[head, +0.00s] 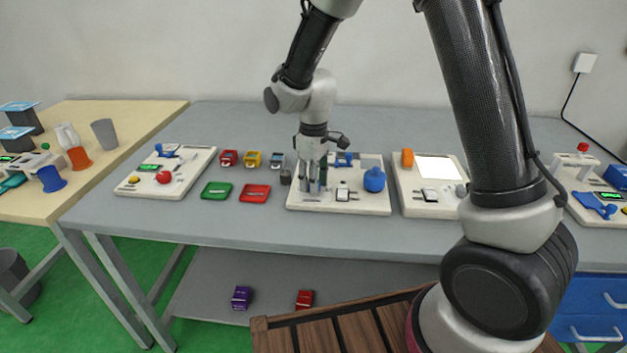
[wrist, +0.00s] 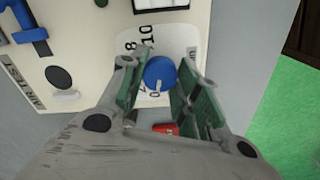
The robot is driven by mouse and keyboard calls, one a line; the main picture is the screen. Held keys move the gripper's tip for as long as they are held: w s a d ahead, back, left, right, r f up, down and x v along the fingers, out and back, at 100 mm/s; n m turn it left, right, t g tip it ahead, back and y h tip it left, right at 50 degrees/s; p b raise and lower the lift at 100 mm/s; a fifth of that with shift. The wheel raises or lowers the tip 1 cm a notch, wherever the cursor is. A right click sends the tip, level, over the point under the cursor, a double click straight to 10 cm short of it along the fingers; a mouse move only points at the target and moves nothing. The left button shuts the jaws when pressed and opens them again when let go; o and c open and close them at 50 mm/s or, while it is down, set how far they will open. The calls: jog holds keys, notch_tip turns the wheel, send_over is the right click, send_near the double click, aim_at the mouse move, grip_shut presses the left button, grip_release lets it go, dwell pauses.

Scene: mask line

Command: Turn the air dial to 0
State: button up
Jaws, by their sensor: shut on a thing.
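The air dial is a round blue knob (wrist: 160,72) on a white scale plate (wrist: 183,35), on the cream test board (head: 360,207). The figures 8, 10, 2 and 0 show around it in the wrist view. A small pale mark sits at the knob's lower edge beside the 0; I cannot clearly tell whether it is the pointer. My gripper (wrist: 164,70) is shut on the dial, with a green-padded finger on either side. In the head view my gripper (head: 312,180) points down over the left part of the board and hides the dial.
The board also carries a blue bulb (head: 374,180) and a white switch (head: 342,193). Red (head: 255,193) and green (head: 217,190) cases lie to its left. Another board (head: 425,207) stands close on its right. The table front is clear.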

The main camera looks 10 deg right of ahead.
dwell(0.3)
jog(key=o, duration=1.1)
jog(key=shift+c, duration=0.2)
jog(key=shift+r, duration=0.1)
notch_tip(320, 180, up, 12)
